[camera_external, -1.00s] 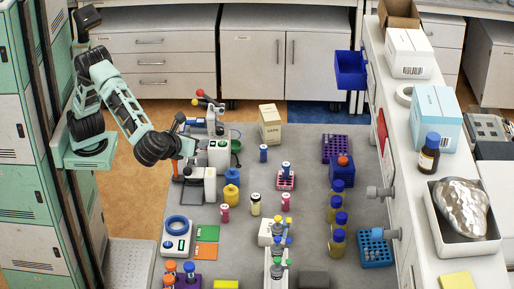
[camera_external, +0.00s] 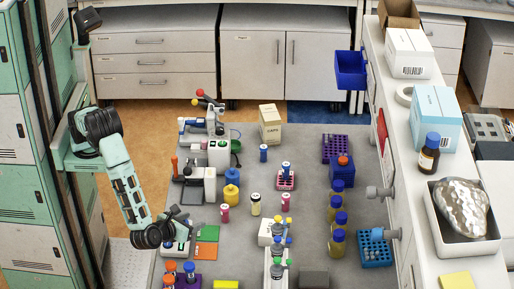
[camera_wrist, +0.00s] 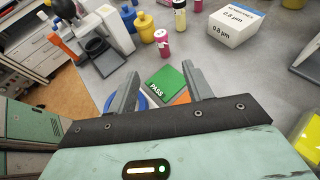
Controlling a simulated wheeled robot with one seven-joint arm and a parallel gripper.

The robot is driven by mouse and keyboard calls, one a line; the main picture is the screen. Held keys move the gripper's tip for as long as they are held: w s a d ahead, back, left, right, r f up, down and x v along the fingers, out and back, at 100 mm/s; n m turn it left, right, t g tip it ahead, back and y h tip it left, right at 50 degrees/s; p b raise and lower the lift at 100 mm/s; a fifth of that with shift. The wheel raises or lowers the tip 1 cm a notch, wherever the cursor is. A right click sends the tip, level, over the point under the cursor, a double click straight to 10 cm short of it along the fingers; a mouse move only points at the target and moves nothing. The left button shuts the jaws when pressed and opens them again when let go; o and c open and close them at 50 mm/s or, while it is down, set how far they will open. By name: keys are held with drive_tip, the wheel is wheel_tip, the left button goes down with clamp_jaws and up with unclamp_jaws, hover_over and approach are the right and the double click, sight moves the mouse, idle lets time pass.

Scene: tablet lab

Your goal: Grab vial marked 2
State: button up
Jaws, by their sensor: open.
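Small capped vials stand on the grey bench: a pink one (camera_external: 225,213), a pale yellow one (camera_external: 255,204), another pink one (camera_external: 286,201) and a blue one (camera_external: 263,153). A further blue-capped vial (camera_external: 286,169) is in a pink rack. I cannot read a 2 on any of them. In the wrist view the nearest pink vial (camera_wrist: 162,46) and the pale vial (camera_wrist: 180,20) stand upright beyond my fingertips. My gripper (camera_external: 178,224) is open and empty, over the green card and round device, left of the vials. Its two fingers show in the wrist view (camera_wrist: 160,88).
A green PASS card (camera_wrist: 172,84) lies below my fingers. A yellow bottle (camera_external: 232,193) stands behind the pink vial. A white filter box (camera_wrist: 233,25) is to the right. A purple rack (camera_external: 182,281) with orange and blue caps is in front.

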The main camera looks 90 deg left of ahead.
drive_tip(key=p, duration=0.4)
approach(222, 213)
drive_tip(key=x, duration=0.5)
drive_tip(key=shift+a+r, duration=0.25)
drive_tip(key=shift+r, duration=0.1)
drive_tip(key=shift+d+f+p+x, duration=0.15)
drive_tip(key=shift+p+x, duration=0.5)
drive_tip(key=shift+x, duration=0.9)
drive_tip(key=shift+d+f+p+x, duration=0.1)
drive_tip(key=shift+p+x, duration=0.55)
drive_tip(key=shift+x, duration=0.9)
drive_tip(key=shift+w, duration=0.1)
drive_tip(key=c, duration=1)
